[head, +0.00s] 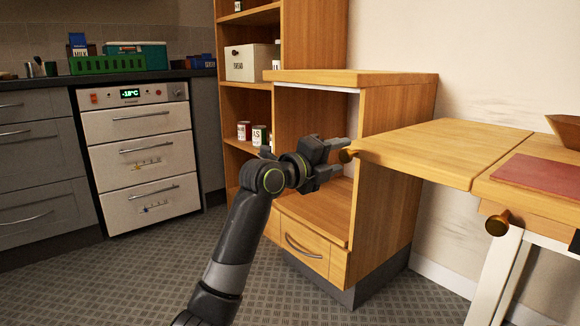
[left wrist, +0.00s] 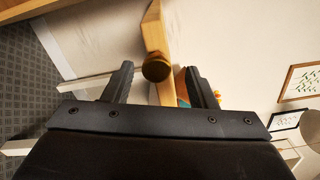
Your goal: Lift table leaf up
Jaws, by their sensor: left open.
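The table leaf (head: 435,148) is a light wooden panel that looks about level with the fixed tabletop (head: 545,205) on its right. I see no finger clearly pressing on the knob. My right gripper is not seen.
A wooden cabinet (head: 395,150) with a drawer stands close behind the leaf. A red board (head: 540,174) lies on the tabletop. Patterned floor (head: 225,265) is open in front.

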